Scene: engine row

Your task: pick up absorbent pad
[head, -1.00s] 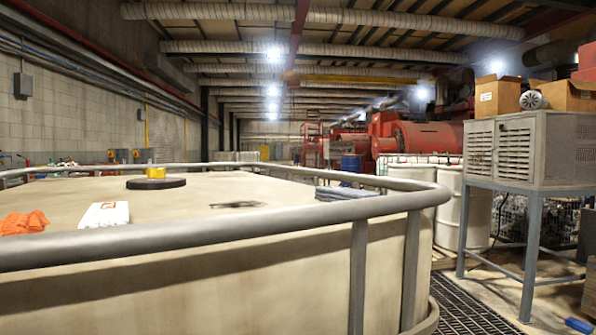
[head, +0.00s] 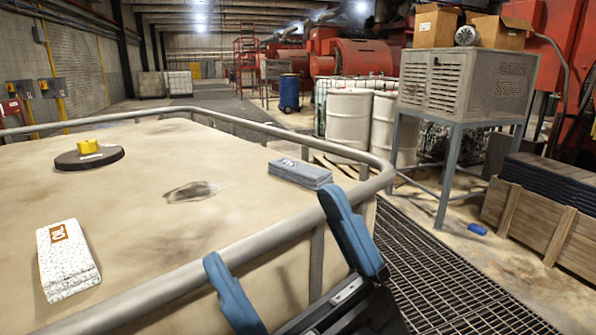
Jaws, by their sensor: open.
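A flat grey stack of folded pads (head: 300,173), which looks like the absorbent pad, lies on the beige tank top (head: 140,190) near its right railing. A white speckled pack (head: 66,258) with an orange mark lies at the left of the same top; I cannot tell whether it is also a pad. My gripper (head: 271,224) shows at the lower middle, with two blue fingers spread wide. It is open and empty, on the near side of the grey stack and apart from it.
A grey pipe railing (head: 235,250) runs around the top. A dark disc (head: 88,158) with a yellow cap stands at the back left. White drums (head: 349,120), a grey cabinet on legs (head: 465,85) and a wooden crate (head: 540,215) stand right, beyond a floor grating (head: 440,275).

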